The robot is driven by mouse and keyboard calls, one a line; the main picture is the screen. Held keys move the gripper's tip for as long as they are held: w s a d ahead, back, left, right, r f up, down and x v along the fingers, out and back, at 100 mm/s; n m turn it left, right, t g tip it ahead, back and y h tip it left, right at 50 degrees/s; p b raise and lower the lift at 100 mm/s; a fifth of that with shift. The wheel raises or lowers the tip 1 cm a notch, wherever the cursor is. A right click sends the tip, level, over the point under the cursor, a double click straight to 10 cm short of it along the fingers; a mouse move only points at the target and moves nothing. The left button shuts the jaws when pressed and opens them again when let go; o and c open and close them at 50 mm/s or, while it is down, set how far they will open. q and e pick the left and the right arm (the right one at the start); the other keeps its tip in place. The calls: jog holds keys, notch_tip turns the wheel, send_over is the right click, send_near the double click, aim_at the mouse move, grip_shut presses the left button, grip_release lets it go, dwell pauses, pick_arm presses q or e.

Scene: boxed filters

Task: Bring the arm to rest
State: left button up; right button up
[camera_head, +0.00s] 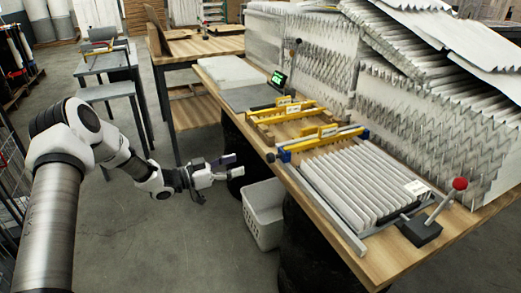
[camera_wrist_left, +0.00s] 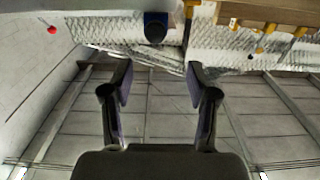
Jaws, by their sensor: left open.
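My left arm (camera_head: 92,135) comes in from the left in the head view and reaches out over the floor. My left gripper (camera_head: 236,166) is open and empty, beside the left edge of the wooden workbench and apart from it. In the left wrist view the fingers of the left gripper (camera_wrist_left: 160,85) stand apart with nothing between them. My right gripper is not in view.
A pleated filter (camera_head: 350,185) lies on the workbench (camera_head: 375,270), near yellow clamp bars (camera_head: 318,137) and a red-knobbed lever (camera_head: 460,184). Filter stacks (camera_head: 420,120) stand behind. A white basket (camera_head: 264,212) is on the floor below the gripper. Open floor (camera_head: 165,240) lies left.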

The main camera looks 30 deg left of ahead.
pick_arm(q)
jog(key=s+d+f+n+g+y, duration=0.2)
jog(key=s+d+f+g, duration=0.2)
jog(key=s+d+f, duration=0.5)
jog(key=s+d+f+n+g+y, duration=0.1)
jog(key=s+d+f+n+g, duration=0.3)
jog(key=d+f, duration=0.85)
jog(key=s+a+f+g+y, duration=0.2)
jog(key=s, duration=0.6)
jog(key=s+a+f+n+g+y, duration=0.1)
jog(key=s+a+f+g+y, duration=0.1)
jog(key=s, duration=0.6)
jog(key=s+a+f+n+g+y, duration=0.1)
jog(key=s+a+f+g+y, duration=0.1)
jog(key=s, duration=0.7)
jog(key=shift+a+y, duration=0.25)
jog(key=shift+y, duration=0.65)
